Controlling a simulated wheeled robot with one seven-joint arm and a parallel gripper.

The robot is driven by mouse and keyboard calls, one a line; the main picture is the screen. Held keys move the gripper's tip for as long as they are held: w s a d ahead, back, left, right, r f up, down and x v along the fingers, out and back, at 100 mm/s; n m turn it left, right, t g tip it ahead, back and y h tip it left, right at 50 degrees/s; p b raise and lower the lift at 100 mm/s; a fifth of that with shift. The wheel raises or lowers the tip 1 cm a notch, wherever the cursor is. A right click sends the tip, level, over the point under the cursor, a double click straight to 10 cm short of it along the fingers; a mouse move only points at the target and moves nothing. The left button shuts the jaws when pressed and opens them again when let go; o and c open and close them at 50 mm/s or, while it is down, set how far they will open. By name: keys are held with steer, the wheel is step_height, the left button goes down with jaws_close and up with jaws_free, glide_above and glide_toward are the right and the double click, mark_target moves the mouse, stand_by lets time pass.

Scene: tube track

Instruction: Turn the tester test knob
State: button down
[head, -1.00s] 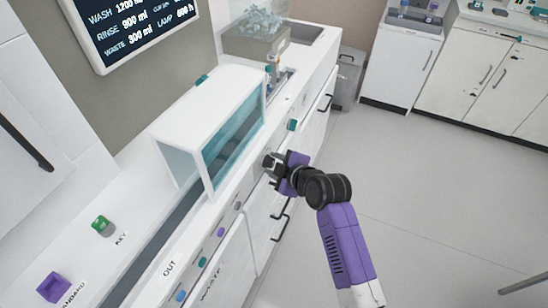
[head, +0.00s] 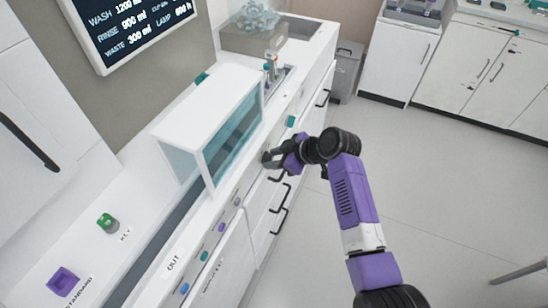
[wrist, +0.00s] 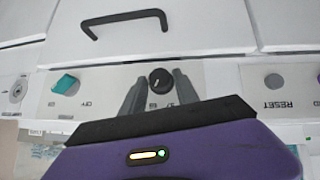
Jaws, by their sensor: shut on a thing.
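The black round test knob (wrist: 160,80) with a white pointer line sits on the tester's light front panel (wrist: 107,86) in the wrist view. My gripper (wrist: 160,88) has one grey finger on each side of it and is shut on it. The panel print appears upside down and is partly covered by the fingers. In the head view my gripper (head: 270,159) is at the counter's front panel, just right of the white glass-fronted box, and hides the knob.
A teal knob (wrist: 65,85) and a grey RESET button (wrist: 273,81) flank the test knob. Black drawer handles (head: 279,216) stick out below the panel. A glass-fronted box (head: 233,140) stands above on the counter. The floor at right is open.

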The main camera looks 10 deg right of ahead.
stand_by(0.3)
steer(key=c, duration=1.1)
jaws_free()
steer(key=v, duration=0.7)
steer(key=shift+s+d+r, duration=0.15)
steer(key=shift+s+r, duration=0.05)
